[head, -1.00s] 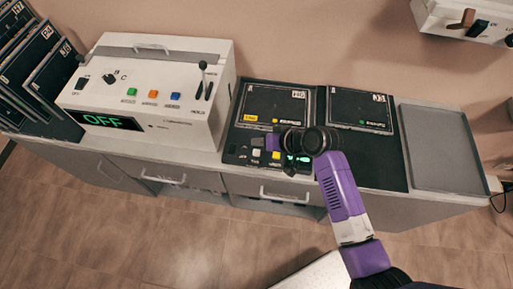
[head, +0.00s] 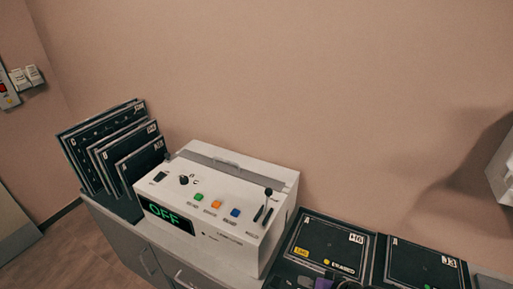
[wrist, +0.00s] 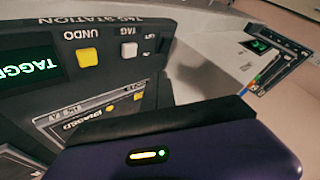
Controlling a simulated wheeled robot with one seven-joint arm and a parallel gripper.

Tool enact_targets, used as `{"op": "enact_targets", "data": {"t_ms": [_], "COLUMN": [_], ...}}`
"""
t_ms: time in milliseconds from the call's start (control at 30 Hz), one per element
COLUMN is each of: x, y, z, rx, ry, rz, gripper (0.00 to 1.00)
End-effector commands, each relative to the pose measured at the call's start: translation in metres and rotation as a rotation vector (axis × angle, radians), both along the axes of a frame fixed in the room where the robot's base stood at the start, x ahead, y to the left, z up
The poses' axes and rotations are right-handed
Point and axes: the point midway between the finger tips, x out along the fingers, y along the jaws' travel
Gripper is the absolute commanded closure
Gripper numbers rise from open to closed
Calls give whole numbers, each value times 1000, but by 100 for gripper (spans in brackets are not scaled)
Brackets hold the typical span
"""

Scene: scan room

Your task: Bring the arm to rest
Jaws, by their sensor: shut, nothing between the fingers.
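My gripper (wrist: 175,118) shows along the bottom of the wrist view as a purple body with a dark front edge; it is shut and empty. In the head view only a small purple part of my arm (head: 323,284) shows at the bottom edge, by the near side of the left dark plate. In the wrist view my gripper is close to the tag station (wrist: 140,45), which has a yellow UNDO button (wrist: 88,57), a white TAG button (wrist: 129,50) and a lit green display (wrist: 30,62). I cannot tell whether it touches anything.
A white machine (head: 225,195) with a green OFF display (head: 168,216) stands on the counter. Dark plates (head: 105,150) stand in a rack to its left. Two dark plates lie to its right, one left (head: 325,243), one right (head: 420,262). A pale wall unit (head: 502,170) juts in at right.

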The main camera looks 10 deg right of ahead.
Motion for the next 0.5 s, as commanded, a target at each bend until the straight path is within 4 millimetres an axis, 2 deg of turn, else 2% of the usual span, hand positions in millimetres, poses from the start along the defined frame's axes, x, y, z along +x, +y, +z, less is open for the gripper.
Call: {"op": "enact_targets", "data": {"t_ms": [167, 233, 300, 367, 500], "x": [16, 29, 34, 31, 7], "y": [-12, -22, -33, -41, -56], "z": [12, 30, 45, 53, 69], "rx": [-25, -58, -103, -146, -245], "ry": [-70, -142, -217, -276, -399], "rz": [-51, -86, -124, -152, -203], "gripper": [100, 100, 100, 100, 100]}}
